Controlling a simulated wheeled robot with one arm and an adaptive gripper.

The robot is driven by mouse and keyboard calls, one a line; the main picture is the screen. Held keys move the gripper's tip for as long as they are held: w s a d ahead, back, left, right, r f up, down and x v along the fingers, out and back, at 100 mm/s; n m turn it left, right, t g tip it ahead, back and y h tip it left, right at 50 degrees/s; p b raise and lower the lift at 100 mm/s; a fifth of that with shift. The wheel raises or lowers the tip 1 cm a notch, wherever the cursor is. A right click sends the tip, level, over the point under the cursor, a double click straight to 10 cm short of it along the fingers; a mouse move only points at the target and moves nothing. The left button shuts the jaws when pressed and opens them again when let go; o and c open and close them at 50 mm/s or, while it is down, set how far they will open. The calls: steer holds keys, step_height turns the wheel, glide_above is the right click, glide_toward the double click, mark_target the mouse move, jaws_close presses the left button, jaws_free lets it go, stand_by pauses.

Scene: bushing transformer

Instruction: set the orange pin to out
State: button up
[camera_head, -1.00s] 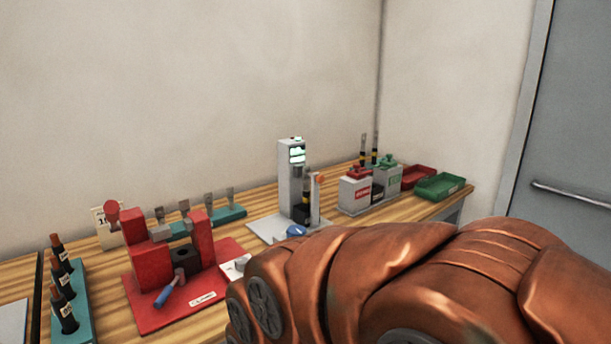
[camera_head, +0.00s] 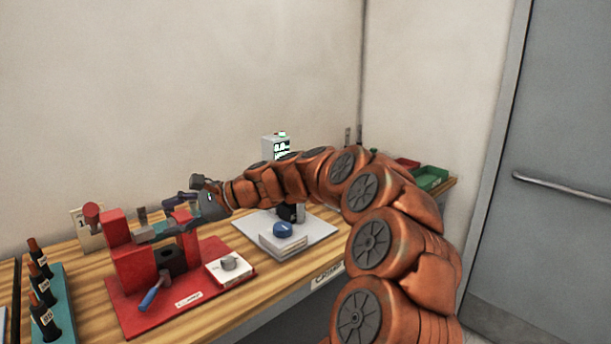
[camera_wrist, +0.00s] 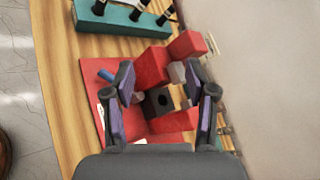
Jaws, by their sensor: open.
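I cannot make out an orange pin for certain in the current views. My gripper (camera_head: 190,195) is open over the red press fixture (camera_head: 133,264). In the wrist view my gripper's two fingers (camera_wrist: 166,92) stand apart, with nothing gripped. Between and beyond them show the fixture's red blocks (camera_wrist: 152,66) and a dark block with a round hole (camera_wrist: 160,101). My arm hides much of the grey tester (camera_head: 275,145), including the area where a small orange knob showed earlier.
A blue-handled lever (camera_head: 149,298) points forward from the fixture. A white box with a grey knob (camera_head: 229,264) sits at its right. A blue knob (camera_head: 283,230) is on the tester's base. A teal rack (camera_head: 58,318) holds black bottle-like parts at left. A green tray (camera_head: 432,177) is far right.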

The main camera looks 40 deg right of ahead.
steer(key=w+d+m+t+h, duration=0.2)
steer(key=w+d+m+t, duration=0.25)
steer(key=d, duration=0.85)
steer(key=s+d+f+m+t+h, duration=0.1)
steer(key=d+f+m+h, duration=0.3)
steer(key=d, duration=0.7)
steer(key=s+d+m+t+h, duration=0.2)
steer(key=d+m, duration=0.3)
steer(key=d, duration=0.6)
steer(key=s+d+f+m+t+h, duration=0.1)
steer(key=d+f+m+h, duration=0.3)
steer(key=d, duration=0.7)
steer(key=shift+m+y, duration=0.4)
steer(key=shift+m, duration=0.05)
steer(key=shift+w+d+r+p, duration=0.1)
steer(key=shift+w+r+p, duration=0.3)
steer(key=shift+w, duration=0.85)
steer(key=shift+w+d+r+p, duration=0.1)
steer(key=shift+w+r+p, duration=0.25)
steer(key=shift+w, duration=0.9)
steer(key=shift+w+r+p, duration=0.35)
steer(key=shift+w+r, duration=0.05)
steer(key=shift+w, duration=0.85)
jaws_close()
